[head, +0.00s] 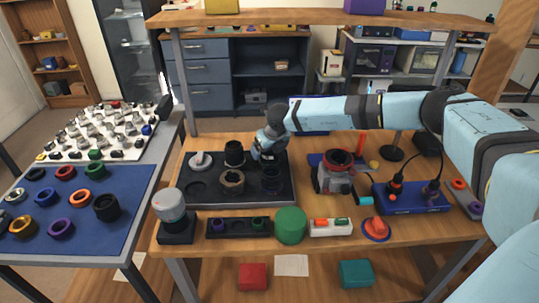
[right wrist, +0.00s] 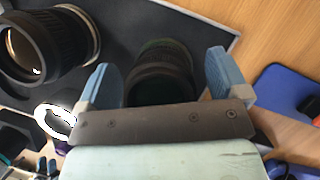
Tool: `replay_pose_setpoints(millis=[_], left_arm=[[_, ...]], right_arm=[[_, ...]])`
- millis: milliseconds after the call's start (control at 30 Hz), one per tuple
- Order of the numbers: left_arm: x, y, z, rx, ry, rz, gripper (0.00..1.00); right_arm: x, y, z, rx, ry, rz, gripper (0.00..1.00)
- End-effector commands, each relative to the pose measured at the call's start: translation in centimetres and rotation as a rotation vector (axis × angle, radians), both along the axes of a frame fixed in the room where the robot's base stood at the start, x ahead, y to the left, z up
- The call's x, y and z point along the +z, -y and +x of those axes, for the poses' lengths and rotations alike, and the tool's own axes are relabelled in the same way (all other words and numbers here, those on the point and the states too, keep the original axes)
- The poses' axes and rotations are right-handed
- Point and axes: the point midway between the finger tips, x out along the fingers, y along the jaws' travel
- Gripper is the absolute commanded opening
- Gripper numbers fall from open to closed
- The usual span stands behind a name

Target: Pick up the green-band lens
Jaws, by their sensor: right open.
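The green-band lens (right wrist: 160,60) is a black barrel with a dark green ring, standing between my right gripper's two blue fingers in the right wrist view. In the head view a dark lens (head: 271,180) on the black tray (head: 215,201) stands just below my right gripper (head: 268,156); its band is hard to make out there. My right gripper (right wrist: 158,82) is open, with one finger on each side of the lens and visible gaps. Its lower part is hidden by the gripper body. My left gripper is not in view.
Another black lens (right wrist: 45,45) stands close by on the left in the wrist view. The tray also holds a black lens (head: 234,152) and a white-topped part (head: 200,160).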

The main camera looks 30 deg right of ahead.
Motion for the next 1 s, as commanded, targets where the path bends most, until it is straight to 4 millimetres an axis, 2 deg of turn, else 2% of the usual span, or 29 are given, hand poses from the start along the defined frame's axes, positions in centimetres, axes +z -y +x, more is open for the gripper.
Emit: replay_pose_setpoints(millis=[233,500,800,1000], left_arm=[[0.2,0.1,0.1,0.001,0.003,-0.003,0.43],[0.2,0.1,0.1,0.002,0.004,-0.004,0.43],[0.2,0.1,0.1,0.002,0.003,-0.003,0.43],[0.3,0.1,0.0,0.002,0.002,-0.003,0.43]], right_arm=[[-0.1,0.0,0.1,0.000,0.000,0.001,0.91],[-0.1,0.0,0.1,0.000,0.000,0.001,0.29],[0.2,0.0,0.1,-0.001,0.002,0.001,0.29],[2.1,0.0,0.1,-0.001,0.003,0.002,0.29]])
